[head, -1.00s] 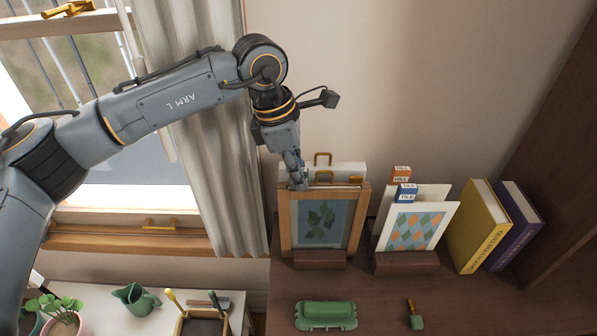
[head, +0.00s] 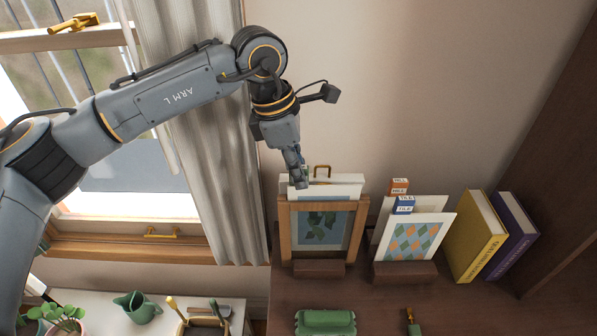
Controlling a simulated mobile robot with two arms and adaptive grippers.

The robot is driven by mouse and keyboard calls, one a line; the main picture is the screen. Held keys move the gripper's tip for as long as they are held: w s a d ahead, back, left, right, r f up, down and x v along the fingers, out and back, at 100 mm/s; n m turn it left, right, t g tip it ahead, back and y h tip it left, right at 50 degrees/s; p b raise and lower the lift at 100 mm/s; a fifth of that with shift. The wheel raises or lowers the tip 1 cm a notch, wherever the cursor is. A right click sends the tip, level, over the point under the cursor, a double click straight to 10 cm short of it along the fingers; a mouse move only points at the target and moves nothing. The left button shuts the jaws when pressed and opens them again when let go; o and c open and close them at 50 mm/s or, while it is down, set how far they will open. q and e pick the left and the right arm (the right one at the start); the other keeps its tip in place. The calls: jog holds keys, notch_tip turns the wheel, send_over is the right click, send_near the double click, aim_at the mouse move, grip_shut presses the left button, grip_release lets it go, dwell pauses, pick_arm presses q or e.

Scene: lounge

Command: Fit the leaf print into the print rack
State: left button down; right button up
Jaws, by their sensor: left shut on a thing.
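The leaf print (head: 322,222), green leaves on blue with a white border, stands behind the front opening of a wooden frame (head: 286,235). I take this frame, with its brown foot, as the print rack. A white strip of the print shows above the frame's top bar, so it sits partly raised in it. My left gripper (head: 301,182) comes from above and is shut on the print's upper left edge. The fingertips hide part of that edge. The print's lower edge is hidden behind the frame and foot. My right gripper is not in view.
Yellow (head: 476,235) and purple (head: 514,236) books follow. A green object (head: 325,322) lies in front. A curtain (head: 205,130) hangs at left.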

pick_arm(q)
jog(key=shift+d+r+p+v, duration=0.1)
jog(key=shift+d+p+v, duration=0.35)
jog(key=shift+p+v, duration=0.9)
jog(key=shift+d+r+p+v, duration=0.1)
jog(key=shift+d+p+v, duration=0.35)
jog(key=shift+v, duration=1.75)
jog(key=shift+d+r+p+v, duration=0.1)
jog(key=shift+d+p+v, duration=0.3)
jog(key=shift+p+v, duration=1)
jog(key=d+p+v, duration=0.2)
jog(key=p+v, duration=0.2)
jog(key=v, duration=0.5)
jog(key=shift+r+p, duration=0.3)
jog(key=shift+r, duration=0.15)
jog(key=p+v, duration=0.2)
jog(key=v, duration=0.1)
jog(key=shift+d, duration=0.35)
dwell(0.6)
